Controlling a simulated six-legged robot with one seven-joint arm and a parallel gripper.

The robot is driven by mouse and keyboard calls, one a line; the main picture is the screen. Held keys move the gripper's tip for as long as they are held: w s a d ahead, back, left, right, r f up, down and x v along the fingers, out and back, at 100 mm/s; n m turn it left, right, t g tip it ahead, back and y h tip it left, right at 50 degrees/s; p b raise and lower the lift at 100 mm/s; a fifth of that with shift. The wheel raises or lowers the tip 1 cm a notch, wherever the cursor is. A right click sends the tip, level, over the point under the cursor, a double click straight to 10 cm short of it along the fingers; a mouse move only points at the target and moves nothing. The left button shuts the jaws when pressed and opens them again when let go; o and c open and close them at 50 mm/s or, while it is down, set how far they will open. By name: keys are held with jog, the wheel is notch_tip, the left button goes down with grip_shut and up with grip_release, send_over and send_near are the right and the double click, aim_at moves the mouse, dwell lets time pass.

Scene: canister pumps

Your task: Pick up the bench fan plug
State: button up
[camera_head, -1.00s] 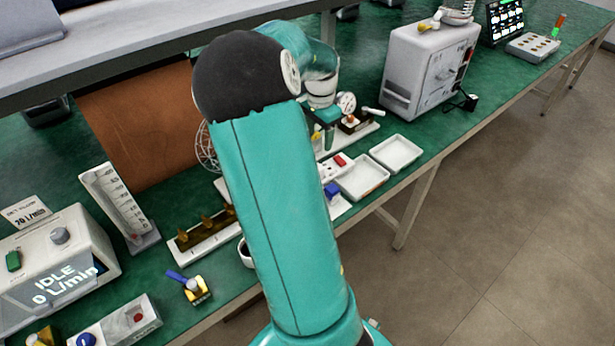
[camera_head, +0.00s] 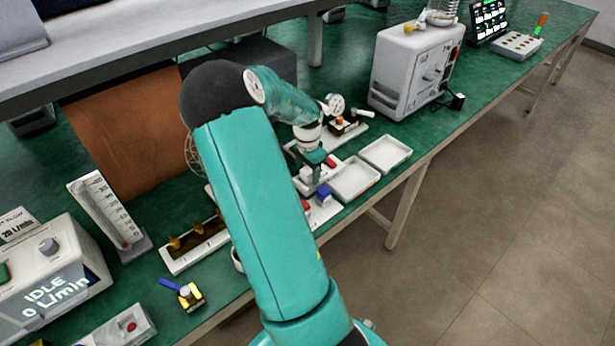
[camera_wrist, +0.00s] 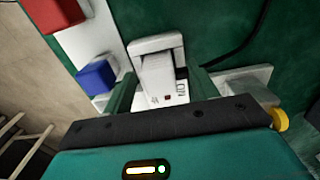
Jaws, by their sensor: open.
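A white, block-shaped plug (camera_wrist: 158,72), which looks like the bench fan plug, stands in the middle of the wrist view. Small dark lettering and a dark square show near it, too small to read surely. My gripper (camera_wrist: 161,88) is open, with one dark green finger on each side of the plug. Whether the fingers touch it, I cannot tell. In the head view my gripper (camera_head: 310,176) is low over the white strip at the bench's front edge, and the plug is hard to make out there.
A blue block (camera_wrist: 96,77) and a red block (camera_wrist: 55,12) sit close by on the left of the wrist view. A dark cable (camera_wrist: 244,45) runs at upper right. In the head view, white trays (camera_head: 386,153) lie right of my gripper, and a grey cabinet (camera_head: 405,75) stands beyond.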

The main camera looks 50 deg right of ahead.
jog(key=shift+f, duration=0.25)
jog(key=c, duration=1.1)
jog(key=shift+o, duration=0.2)
